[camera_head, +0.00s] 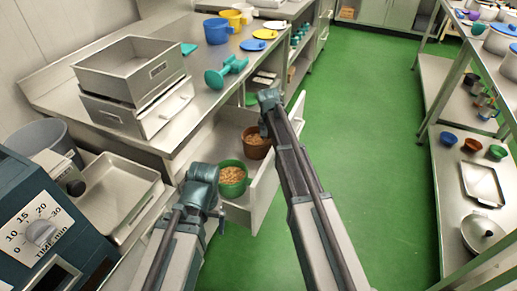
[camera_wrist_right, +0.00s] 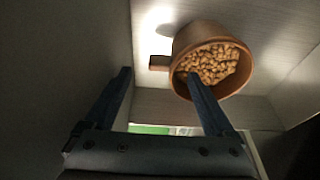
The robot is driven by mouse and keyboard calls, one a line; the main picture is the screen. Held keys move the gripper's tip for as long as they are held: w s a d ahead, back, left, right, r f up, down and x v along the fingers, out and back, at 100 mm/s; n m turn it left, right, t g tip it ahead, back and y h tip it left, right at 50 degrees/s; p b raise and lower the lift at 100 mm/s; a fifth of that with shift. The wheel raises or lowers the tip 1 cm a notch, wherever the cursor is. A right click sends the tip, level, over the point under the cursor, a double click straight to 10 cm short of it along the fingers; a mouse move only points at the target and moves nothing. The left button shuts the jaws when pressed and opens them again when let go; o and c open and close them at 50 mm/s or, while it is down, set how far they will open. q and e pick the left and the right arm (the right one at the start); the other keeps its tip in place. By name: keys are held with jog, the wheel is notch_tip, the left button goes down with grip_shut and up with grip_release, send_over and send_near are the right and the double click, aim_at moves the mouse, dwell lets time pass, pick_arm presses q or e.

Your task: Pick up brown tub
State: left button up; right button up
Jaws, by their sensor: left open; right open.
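The brown tub (camera_head: 256,142) stands in the open drawer below the counter, filled with light brown nuts or pellets. In the right wrist view the brown tub (camera_wrist_right: 226,55) shows its open top and a stub handle on its left. My right gripper (camera_wrist_right: 158,76) is open and empty; its right finger overlaps the tub's near rim in the picture, and contact cannot be told. In the head view, my right arm partly hides that gripper. My left gripper (camera_head: 213,208) is open beside the green tub (camera_head: 233,181), which holds similar pieces in the same drawer.
The drawer's front wall (camera_head: 266,188) stands to the right of the tubs. Green floor (camera_head: 365,150) is clear; a shelf rack (camera_head: 450,140) stands at right.

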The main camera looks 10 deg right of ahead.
jog(key=b+x, duration=0.4)
jog(key=x, duration=0.1)
jog(key=shift+w+f+b, duration=0.1)
jog(key=shift+w+b, duration=0.25)
jog(key=shift+w, duration=0.1)
grip_shut()
